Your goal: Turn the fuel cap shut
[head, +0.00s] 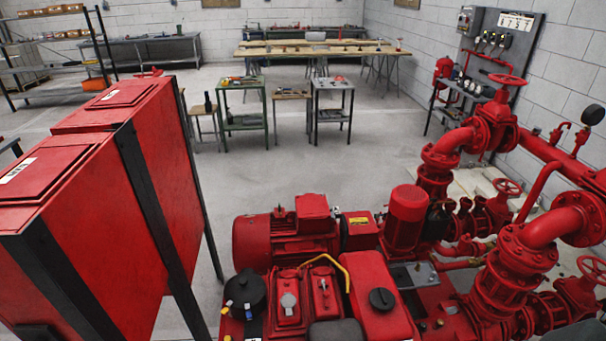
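The red pump engine stands at the bottom centre of the head view. A round black cap (382,299) with a raised grip bar sits on top of its red tank (366,275); it looks like the fuel cap. The cap appears seated on the tank top, but I cannot tell how tightly it is turned. Neither of my grippers shows in this view.
A black round housing (245,293) and a yellow curved handle (332,265) are left of the cap. Red pipes and valves (505,270) crowd the right. Tall red cabinets (125,200) block the left. Floor beyond the engine is clear up to the small tables (333,85).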

